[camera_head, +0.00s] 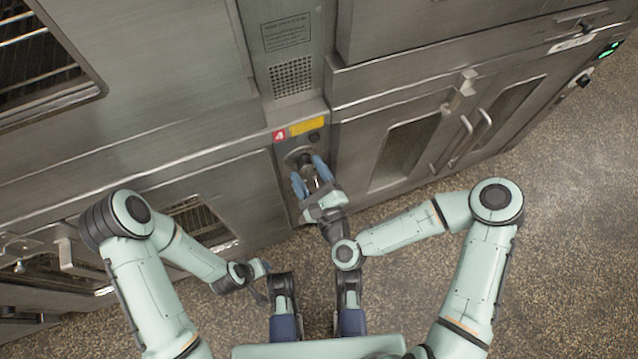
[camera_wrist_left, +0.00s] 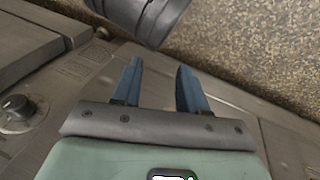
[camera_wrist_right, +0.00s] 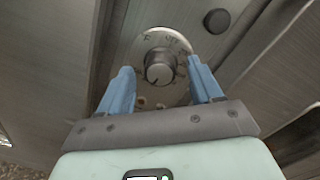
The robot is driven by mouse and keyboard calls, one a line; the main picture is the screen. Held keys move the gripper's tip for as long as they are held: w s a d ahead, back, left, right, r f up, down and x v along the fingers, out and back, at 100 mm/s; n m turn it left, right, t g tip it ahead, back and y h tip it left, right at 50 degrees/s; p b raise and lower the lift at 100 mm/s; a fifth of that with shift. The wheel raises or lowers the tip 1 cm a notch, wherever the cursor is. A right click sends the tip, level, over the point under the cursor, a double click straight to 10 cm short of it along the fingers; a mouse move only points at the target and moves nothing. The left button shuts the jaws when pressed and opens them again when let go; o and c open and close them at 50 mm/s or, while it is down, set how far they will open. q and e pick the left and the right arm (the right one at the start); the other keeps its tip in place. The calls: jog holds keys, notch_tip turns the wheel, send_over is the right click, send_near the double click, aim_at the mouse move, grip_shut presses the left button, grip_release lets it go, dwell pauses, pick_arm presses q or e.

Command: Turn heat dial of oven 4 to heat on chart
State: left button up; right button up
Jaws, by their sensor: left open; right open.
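My left gripper (camera_wrist_left: 159,68) is open and empty, low in front of the ovens. No heat chart is recognisable.
Oven doors with handles (camera_head: 466,135) stand to the right. Another dial (camera_wrist_left: 16,106) shows in the left wrist view. The speckled floor (camera_head: 580,200) is clear at right.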

pick_arm(q)
jog(key=s+d+r+g+h+p, duration=0.1)
jog(key=s+d+r+g+p, duration=0.2)
jog(key=s+r+p, duration=0.6)
jog(key=shift+s+d+r+m+h, duration=0.3)
jog(key=shift+s+d+r, duration=0.15)
jog(key=shift+s+d, duration=0.15)
pick_arm(e)
jog(key=v, duration=1.2)
jog(key=shift+s, duration=0.35)
jog(key=shift+d, duration=0.15)
